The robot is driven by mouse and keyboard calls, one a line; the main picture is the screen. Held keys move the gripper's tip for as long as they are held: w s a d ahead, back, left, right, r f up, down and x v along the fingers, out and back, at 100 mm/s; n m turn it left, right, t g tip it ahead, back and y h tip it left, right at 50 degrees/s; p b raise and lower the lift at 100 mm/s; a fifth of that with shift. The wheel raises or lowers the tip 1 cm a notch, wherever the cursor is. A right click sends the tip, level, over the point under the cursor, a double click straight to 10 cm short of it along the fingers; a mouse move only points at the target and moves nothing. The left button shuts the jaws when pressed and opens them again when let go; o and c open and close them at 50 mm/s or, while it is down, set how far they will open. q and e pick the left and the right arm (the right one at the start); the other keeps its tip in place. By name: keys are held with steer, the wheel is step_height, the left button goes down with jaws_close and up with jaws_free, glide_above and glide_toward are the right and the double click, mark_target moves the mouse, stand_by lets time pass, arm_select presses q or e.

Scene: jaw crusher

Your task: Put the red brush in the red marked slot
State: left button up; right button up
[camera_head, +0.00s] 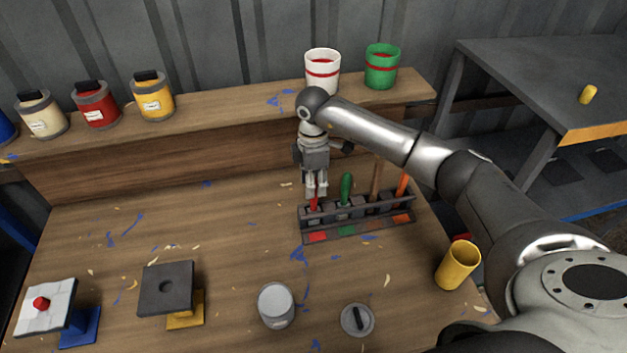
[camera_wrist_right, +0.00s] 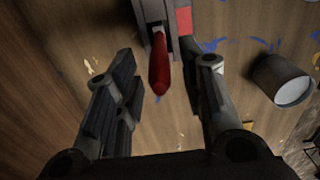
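The red brush (camera_head: 314,203) stands upright with its handle up in the leftmost slot of the dark rack (camera_head: 343,232), behind the red mark (camera_head: 316,237). Its red handle (camera_wrist_right: 159,75) also shows in the right wrist view, beside the red marked part of the rack (camera_wrist_right: 184,20). My right gripper (camera_head: 316,192) is above that slot, pointing down. In the wrist view its fingers (camera_wrist_right: 168,85) are spread apart, with the handle between them and clear gaps on both sides. The brush's lower end is hidden in the rack. My left gripper is not in view.
A green-handled tool (camera_head: 346,187), a brown handle (camera_head: 376,178) and an orange handle (camera_head: 402,185) stand in the rack to the right. A yellow cup (camera_head: 458,265) and a grey can (camera_head: 276,304) stand nearby. The shelf behind holds a white bucket (camera_head: 322,75).

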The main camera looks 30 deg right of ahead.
steer(key=shift+r, duration=0.1)
steer(key=shift+r, duration=0.55)
step_height(320, 180, up, 11)
steer(key=b, duration=0.3)
steer(key=shift+b, duration=0.4)
